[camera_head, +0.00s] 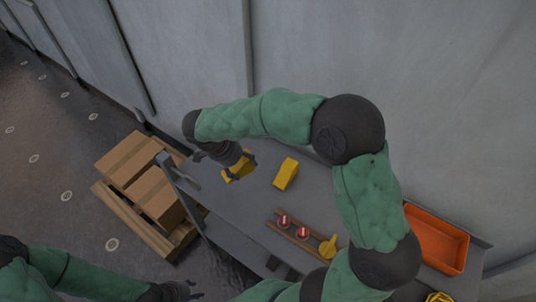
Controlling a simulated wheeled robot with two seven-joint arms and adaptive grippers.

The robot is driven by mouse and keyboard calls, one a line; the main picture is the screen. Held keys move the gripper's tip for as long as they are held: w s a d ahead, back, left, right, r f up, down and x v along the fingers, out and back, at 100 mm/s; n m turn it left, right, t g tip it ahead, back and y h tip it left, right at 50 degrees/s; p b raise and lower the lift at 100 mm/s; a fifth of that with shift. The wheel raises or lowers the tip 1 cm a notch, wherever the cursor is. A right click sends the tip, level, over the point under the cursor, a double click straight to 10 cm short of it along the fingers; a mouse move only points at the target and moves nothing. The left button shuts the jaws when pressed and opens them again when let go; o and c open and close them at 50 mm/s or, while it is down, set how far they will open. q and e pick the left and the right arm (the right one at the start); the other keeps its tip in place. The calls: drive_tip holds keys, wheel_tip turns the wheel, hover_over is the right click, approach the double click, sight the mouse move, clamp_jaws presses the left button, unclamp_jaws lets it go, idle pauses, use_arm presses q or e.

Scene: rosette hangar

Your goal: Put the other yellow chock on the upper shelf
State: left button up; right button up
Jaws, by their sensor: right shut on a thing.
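One yellow chock (286,173) stands free on the grey upper shelf surface (222,203). A second yellow chock (240,172) is at my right gripper (240,166), left of the first one. My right gripper is shut on this second chock, and its dark fingers hide part of it. I cannot tell whether the chock touches the surface. My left gripper (190,290) is low in the picture, in front of the shelf and away from both chocks. Its small dark fingers look spread and empty.
A wooden rack (297,236) with two red-topped items (284,221) and a yellow item (328,246) lies on the surface. An orange bin (437,240) is at the right. Cardboard boxes (155,195) rest on a pallet at left. A grey wall rises behind.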

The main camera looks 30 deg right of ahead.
drive_tip(key=w+d+f+b, duration=0.1)
drive_tip(key=w+d+f, duration=0.1)
drive_tip(key=d+f, duration=0.1)
drive_tip(key=w+d+f+b, duration=0.1)
drive_tip(key=w+d+f, duration=0.1)
drive_tip(key=d+f, duration=0.1)
drive_tip(key=w+d+f+b, duration=0.1)
drive_tip(key=w+d+f, duration=0.1)
drive_tip(key=d, duration=0.3)
drive_tip(key=shift+w+d+f, duration=0.1)
drive_tip(key=shift+w+f, duration=0.3)
drive_tip(key=shift+w, duration=0.1)
drive_tip(key=shift+w+d+f+b, duration=0.15)
drive_tip(key=shift+d+f+b, duration=0.15)
drive_tip(key=shift+f+b, duration=0.75)
drive_tip(key=shift+f, duration=0.95)
drive_tip(key=shift+f, duration=0.1)
drive_tip(key=o, duration=0.9)
drive_tip(key=shift+f, duration=0.1)
drive_tip(key=o, duration=0.5)
drive_tip(key=shift+c, duration=0.2)
